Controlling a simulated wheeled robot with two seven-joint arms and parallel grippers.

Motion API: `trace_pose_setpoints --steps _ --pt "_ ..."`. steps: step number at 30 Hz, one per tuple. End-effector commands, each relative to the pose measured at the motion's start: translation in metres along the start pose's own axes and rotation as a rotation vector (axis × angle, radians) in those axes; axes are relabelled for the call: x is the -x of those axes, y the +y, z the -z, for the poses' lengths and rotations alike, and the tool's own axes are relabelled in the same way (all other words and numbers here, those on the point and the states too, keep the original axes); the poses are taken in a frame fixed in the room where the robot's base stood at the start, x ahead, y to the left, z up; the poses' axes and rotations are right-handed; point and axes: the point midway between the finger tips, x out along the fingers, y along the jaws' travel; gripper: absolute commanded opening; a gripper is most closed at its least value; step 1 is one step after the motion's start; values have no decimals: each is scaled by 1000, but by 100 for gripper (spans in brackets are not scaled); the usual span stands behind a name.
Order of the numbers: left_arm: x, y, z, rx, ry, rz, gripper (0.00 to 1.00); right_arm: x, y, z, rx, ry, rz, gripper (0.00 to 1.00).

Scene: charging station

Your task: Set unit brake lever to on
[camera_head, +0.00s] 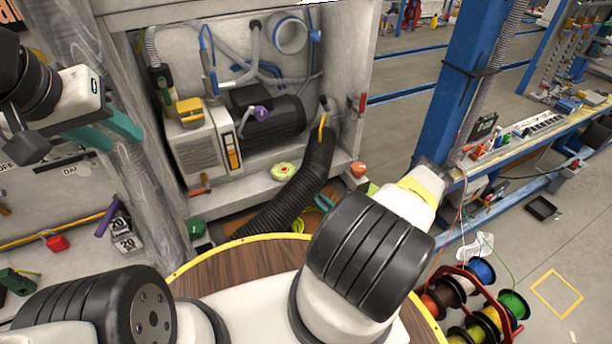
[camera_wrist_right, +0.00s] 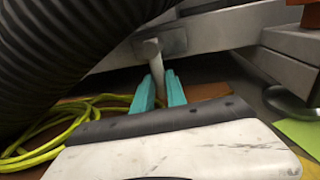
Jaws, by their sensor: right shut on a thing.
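In the right wrist view, a short grey metal lever (camera_wrist_right: 154,58) hangs from a bracket on the cabinet's lower edge. The teal fingers of my right gripper (camera_wrist_right: 160,92) are shut on its lower part; the exact contact is partly hidden by the gripper body. I cannot read any on or off marking beside the lever. In the head view my right forearm hides most of this spot. My left gripper (camera_head: 105,134) is at the left of the head view, with its teal fingers apart and nothing visible between them.
A black ribbed hose (camera_head: 292,192) runs down from the cabinet (camera_head: 345,60), close to my right gripper. Yellow-green cable (camera_wrist_right: 58,122) lies beside the fingers. Cable spools (camera_head: 465,300) stand at the lower right.

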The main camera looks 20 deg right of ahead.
Motion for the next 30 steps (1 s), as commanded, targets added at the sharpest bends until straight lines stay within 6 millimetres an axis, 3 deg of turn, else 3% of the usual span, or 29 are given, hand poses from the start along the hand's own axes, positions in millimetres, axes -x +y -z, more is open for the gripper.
trace_pose_setpoints --steps 14,30 --pt "0 0 0 0 0 0 36 1 -5 -2 99 18 0 0" --pt "0 0 0 0 0 0 36 5 -24 -11 564 110 1 0"
